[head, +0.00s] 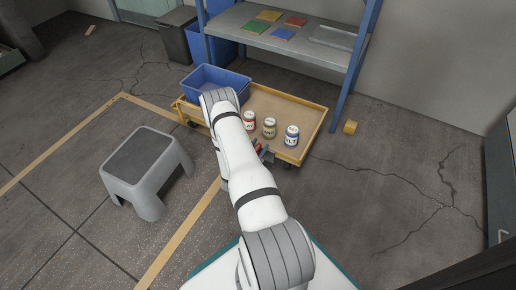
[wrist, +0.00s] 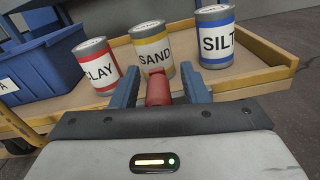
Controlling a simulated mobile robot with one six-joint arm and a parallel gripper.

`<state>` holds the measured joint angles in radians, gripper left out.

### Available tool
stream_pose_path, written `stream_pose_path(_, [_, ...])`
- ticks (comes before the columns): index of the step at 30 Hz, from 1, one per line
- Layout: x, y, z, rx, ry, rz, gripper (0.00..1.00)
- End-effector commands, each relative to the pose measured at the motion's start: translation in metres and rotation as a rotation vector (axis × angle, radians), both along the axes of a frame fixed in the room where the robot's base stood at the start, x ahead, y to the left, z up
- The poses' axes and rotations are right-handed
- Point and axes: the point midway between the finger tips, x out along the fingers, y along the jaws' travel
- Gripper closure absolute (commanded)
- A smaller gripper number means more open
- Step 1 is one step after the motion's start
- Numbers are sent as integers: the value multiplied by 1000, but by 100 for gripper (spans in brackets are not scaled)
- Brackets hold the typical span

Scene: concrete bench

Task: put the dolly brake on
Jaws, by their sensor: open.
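The dolly (head: 312,122) is a low cart with a yellow rim and tan deck. It also shows in the wrist view (wrist: 258,82). A red rounded part (wrist: 158,90), which looks like the brake lever, shows at the dolly's near edge. My gripper (wrist: 159,86) is open, with one blue-grey finger on each side of the red part. I cannot tell whether either finger touches it. In the head view my gripper (head: 264,153) is at the dolly's near side, partly hidden by my arm. The red part's lower end is hidden behind my gripper.
Three labelled cans stand on the deck: CLAY (wrist: 100,66), SAND (wrist: 153,50) and SILT (wrist: 215,40). A blue bin (head: 215,78) sits at the deck's left end. A grey step stool (head: 146,180) stands left. A shelf (head: 285,38) is behind.

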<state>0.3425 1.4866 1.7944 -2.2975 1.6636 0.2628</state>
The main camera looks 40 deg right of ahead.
Motion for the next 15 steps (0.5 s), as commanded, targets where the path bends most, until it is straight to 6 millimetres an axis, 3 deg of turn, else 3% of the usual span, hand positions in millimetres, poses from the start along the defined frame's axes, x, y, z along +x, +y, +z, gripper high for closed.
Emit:
stream_pose_path(2, [0, 0, 0, 0, 0, 0, 59])
stream_pose_path(15, [-1, 0, 0, 0, 0, -1, 95])
